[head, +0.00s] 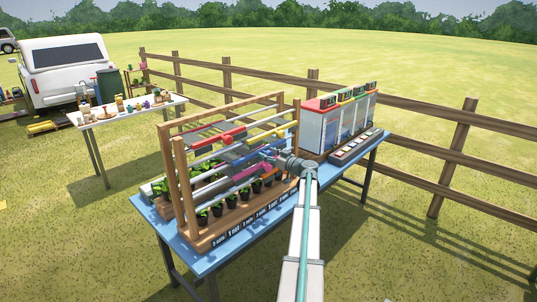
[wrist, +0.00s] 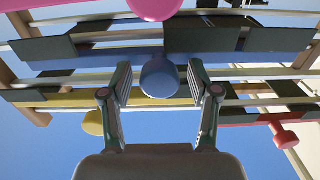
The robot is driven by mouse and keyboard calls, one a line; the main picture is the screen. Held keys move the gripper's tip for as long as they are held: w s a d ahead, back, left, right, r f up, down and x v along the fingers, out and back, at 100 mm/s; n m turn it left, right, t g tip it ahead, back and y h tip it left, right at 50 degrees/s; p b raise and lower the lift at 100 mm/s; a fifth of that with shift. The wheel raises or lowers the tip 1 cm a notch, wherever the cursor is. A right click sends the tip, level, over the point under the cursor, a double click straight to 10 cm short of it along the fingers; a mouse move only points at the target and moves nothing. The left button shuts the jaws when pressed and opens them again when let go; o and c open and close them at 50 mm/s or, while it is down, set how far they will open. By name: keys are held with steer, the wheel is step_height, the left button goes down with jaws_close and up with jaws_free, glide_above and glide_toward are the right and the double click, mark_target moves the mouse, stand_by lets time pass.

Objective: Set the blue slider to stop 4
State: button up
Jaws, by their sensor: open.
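The wooden frame (head: 166,150) on the blue table holds several horizontal rails with coloured sliders. The blue slider's round knob (wrist: 159,76) sits between the two fingers of my gripper (wrist: 160,68) in the wrist view. The fingers are open, with a visible gap on each side of the knob. The stop marks are too small to read, so I cannot tell which stop the slider is at.
A pink knob (wrist: 155,8), a yellow knob (wrist: 92,122) and a red knob (wrist: 285,137) lie close around my gripper. Potted plants (head: 217,209) stand under the rails. A glass-fronted box (head: 335,125) stands to the right on the table.

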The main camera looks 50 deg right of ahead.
mark_target(276, 145)
jaws_close()
stand_by(0.3)
steer(key=shift+d+f+b, duration=0.15)
steer(key=shift+d+b, duration=0.1)
steer(key=shift+b, duration=0.1)
steer(key=d+b, duration=0.7)
steer(key=shift+s+d+f+b, duration=0.1)
steer(key=shift+s+d+b, duration=0.2)
steer(key=shift+s+d, duration=0.1)
steer(key=shift+d, duration=0.2)
steer(key=shift+s+d+r, duration=0.1)
steer(key=shift+r, duration=0.2)
